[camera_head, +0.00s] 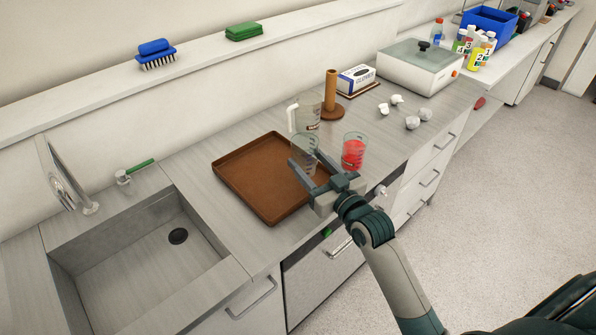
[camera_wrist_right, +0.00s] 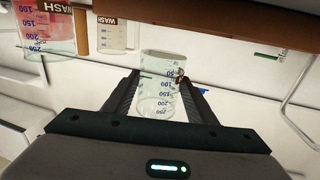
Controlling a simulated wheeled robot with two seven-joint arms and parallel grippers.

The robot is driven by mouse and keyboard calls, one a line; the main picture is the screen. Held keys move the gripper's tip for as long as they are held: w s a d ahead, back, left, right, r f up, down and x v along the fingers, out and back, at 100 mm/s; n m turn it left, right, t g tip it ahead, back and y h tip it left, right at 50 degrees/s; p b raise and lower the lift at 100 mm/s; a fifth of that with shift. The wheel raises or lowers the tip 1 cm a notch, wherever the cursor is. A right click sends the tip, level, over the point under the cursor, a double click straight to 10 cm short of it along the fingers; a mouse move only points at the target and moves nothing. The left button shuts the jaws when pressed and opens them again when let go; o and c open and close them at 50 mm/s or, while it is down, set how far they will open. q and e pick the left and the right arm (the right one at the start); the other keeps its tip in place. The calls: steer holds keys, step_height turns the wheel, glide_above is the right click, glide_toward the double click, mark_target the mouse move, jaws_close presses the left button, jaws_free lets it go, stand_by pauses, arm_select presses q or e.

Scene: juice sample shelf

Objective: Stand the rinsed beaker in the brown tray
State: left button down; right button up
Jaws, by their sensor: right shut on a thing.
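The clear graduated beaker (camera_head: 305,147) is between the fingers of my right gripper (camera_head: 309,166), which is shut on it. It also shows in the right wrist view (camera_wrist_right: 158,85), with blue markings on its wall. In the head view the beaker appears over the right end of the brown tray (camera_head: 238,187), and I cannot tell its height above it. The tray lies empty on the counter, right of the sink. My left gripper is not in view.
A beaker of red liquid (camera_head: 354,153) stands close to the right of my gripper. A clear jug (camera_head: 293,115) and a brown post on a round base (camera_head: 331,92) stand behind. The sink (camera_head: 140,260) is at left. Several white crumpled pieces (camera_head: 412,122) lie further right.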

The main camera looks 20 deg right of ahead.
steer(key=w+a+f, duration=0.1)
steer(key=w+f, duration=0.1)
steer(key=shift+w+a, duration=0.35)
steer(key=shift+a, duration=0.05)
step_height(320, 180, down, 4)
steer(key=shift+r+p, duration=0.2)
steer(key=shift+p, duration=0.45)
steer(key=shift+f, duration=0.2)
steer(key=shift+f, duration=0.1)
steer(key=o, duration=1.3)
